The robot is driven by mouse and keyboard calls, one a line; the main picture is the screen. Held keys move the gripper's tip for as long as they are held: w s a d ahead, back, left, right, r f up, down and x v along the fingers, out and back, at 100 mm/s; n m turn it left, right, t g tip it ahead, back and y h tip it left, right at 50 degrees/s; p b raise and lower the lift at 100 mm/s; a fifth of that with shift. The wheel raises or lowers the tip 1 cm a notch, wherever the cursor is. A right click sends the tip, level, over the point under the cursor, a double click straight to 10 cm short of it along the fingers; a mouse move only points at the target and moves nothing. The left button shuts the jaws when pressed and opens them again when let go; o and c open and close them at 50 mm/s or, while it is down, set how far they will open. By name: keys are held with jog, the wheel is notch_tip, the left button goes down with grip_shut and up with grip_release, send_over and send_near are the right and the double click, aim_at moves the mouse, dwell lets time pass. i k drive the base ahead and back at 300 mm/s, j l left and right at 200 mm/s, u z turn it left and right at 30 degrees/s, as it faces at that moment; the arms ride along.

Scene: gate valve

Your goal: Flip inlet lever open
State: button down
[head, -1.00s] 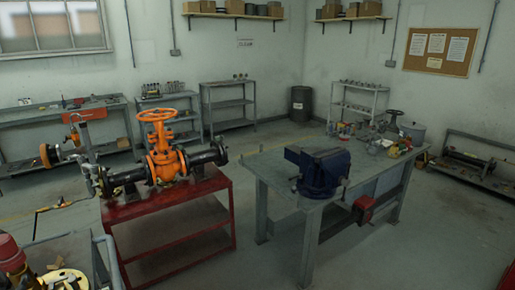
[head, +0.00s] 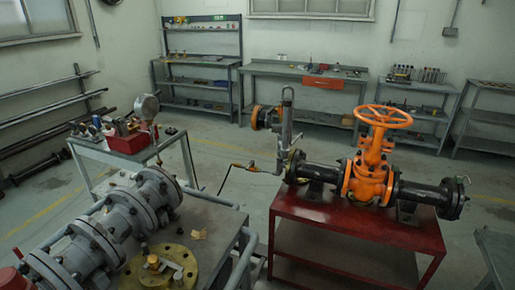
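The orange gate valve (head: 369,182) with its orange handwheel (head: 386,117) stands upright on a red stand (head: 350,226), right of centre in the head view. A black flanged pipe (head: 318,172) runs through it. At the left end of this pipe, thin grey pipework (head: 284,138) rises, with an orange flanged part (head: 263,118) beside it. A small yellow-orange lever-like piece (head: 246,167) sits on a thin branch to the left. It may be the inlet lever, but it is too small to tell its position. My gripper is not in view.
A grey bench (head: 215,228) with large grey flanged piping (head: 105,220) and a brass flange (head: 155,270) fills the lower left. A small table with a red box (head: 127,144) stands behind it. Floor shows between bench and red stand.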

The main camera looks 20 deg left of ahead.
aim_at(252, 162)
jog(key=i+u, duration=0.3)
jog(key=u, duration=0.15)
jog(key=i+u, duration=0.45)
jog(key=i+l+u, duration=0.1)
jog(key=u, duration=0.3)
jog(key=i+l+u, duration=0.25)
jog(key=u, duration=0.2)
jog(key=i+l+u, duration=0.3)
jog(key=u, duration=0.15)
jog(key=i+l+u, duration=0.45)
jog(key=l+u, duration=0.2)
jog(key=l, duration=0.2)
